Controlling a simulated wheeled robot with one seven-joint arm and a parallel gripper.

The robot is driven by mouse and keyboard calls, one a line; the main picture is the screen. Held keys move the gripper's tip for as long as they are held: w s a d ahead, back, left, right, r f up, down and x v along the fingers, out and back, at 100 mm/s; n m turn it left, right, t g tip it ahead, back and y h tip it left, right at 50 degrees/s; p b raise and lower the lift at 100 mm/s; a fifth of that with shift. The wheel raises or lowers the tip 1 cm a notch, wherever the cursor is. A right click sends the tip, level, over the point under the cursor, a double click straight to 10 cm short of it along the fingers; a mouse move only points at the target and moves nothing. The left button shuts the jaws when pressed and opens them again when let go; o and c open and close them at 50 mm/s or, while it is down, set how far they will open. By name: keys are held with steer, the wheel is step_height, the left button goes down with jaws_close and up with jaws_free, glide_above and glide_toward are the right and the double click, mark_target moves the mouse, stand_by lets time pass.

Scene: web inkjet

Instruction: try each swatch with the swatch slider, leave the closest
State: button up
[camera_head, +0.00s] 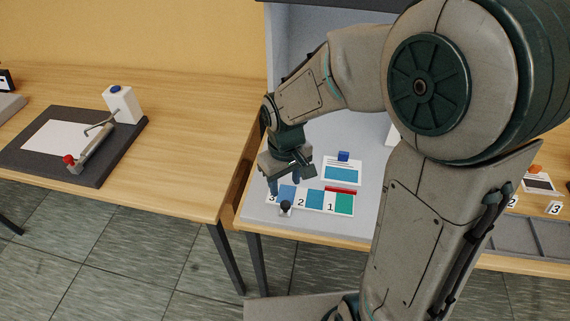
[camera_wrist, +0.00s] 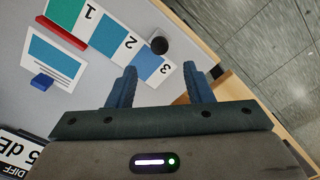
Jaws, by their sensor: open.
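The swatch slider is a white strip (camera_head: 330,207) with a black knob (camera_head: 285,206) on its front edge, near number 3. It carries a green swatch (camera_head: 345,203) by number 1, a blue one (camera_head: 316,199) by number 2 and another blue one (camera_wrist: 152,66) by number 3. A red bar (camera_head: 343,190) lies along its back edge by the green swatch.
A blue block (camera_wrist: 42,82) is by the card. On the left table, a dark board (camera_head: 100,172) holds a lever with a red knob. A grey divided tray (camera_head: 530,235) is at right. Floor is in front.

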step_height(320, 180, up, 6)
steer(key=shift+r, duration=0.1)
stand_by(0.6)
steer(key=s+d+r+m+t, duration=0.1)
steer(key=s+d+r+m, duration=0.1)
steer(key=s+d, duration=0.3)
steer(key=s+d+r+m+t, duration=0.2)
steer(key=s+d+m, duration=0.2)
steer(key=s+d, duration=0.1)
steer(key=shift+s+d+r+t, duration=0.15)
steer(key=shift+d+r+t, duration=0.2)
steer(key=shift+d, duration=0.4)
stand_by(2.3)
